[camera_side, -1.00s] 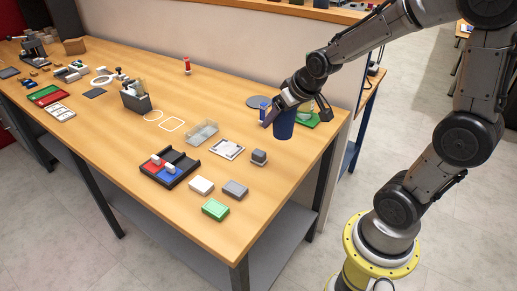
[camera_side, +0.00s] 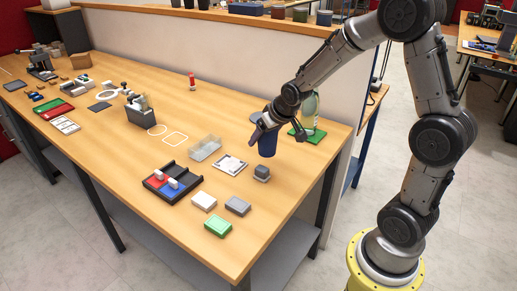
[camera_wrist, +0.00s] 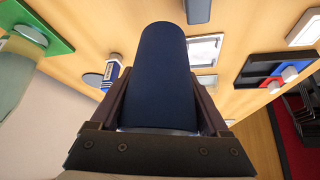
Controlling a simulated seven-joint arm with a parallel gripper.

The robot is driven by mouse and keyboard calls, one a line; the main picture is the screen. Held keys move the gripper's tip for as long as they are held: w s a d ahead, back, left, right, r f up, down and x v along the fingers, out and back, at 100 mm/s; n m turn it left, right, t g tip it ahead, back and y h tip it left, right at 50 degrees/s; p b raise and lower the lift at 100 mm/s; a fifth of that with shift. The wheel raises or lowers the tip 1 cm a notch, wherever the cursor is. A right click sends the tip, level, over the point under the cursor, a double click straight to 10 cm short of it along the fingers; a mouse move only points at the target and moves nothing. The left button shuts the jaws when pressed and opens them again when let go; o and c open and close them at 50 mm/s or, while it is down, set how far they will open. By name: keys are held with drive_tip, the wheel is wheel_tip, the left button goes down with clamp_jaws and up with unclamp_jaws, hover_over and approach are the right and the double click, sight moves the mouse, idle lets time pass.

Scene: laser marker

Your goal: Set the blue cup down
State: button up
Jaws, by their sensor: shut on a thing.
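The blue cup (camera_side: 267,146) is dark blue and held near the right end of the wooden table. My gripper (camera_side: 262,128) is shut on it. In the wrist view the cup (camera_wrist: 163,75) fills the middle, between the two fingers of my gripper (camera_wrist: 165,112). In the side view the cup appears behind the small grey block (camera_side: 262,173). I cannot tell how far its base is from the tabletop.
A pale green bottle (camera_side: 309,106) stands on a green mat (camera_side: 316,136) to the right. A white-framed sheet (camera_side: 230,165), clear tray (camera_side: 205,148), black tray (camera_side: 158,196) and several small blocks lie nearby. Bare wood (camera_side: 235,110) shows behind the cup.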

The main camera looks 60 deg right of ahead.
drive_tip(key=x, duration=0.3)
drive_tip(key=shift+w, duration=0.35)
drive_tip(key=shift+w+d+f, duration=0.1)
drive_tip(key=shift+f, duration=1.6)
drive_tip(key=shift+f, duration=0.1)
drive_tip(key=o, duration=0.7)
drive_tip(key=v, duration=1.2)
drive_tip(key=s+a+r+n, duration=0.1)
drive_tip(key=s+a+r, duration=0.1)
drive_tip(key=s, duration=0.5)
drive_tip(key=s+a+r+n+y, duration=0.1)
drive_tip(key=s+a+r, duration=0.2)
drive_tip(key=s+a, duration=0.2)
drive_tip(key=s+a+r+n+y, duration=0.1)
drive_tip(key=s+a, duration=0.3)
drive_tip(key=s, duration=0.5)
drive_tip(key=shift+s+a+r+n+g, duration=0.15)
drive_tip(key=shift+r, duration=0.25)
drive_tip(key=shift+s+a+r+n+g, duration=0.1)
drive_tip(key=shift+s+r+n+g, duration=0.1)
drive_tip(key=shift+r, duration=0.2)
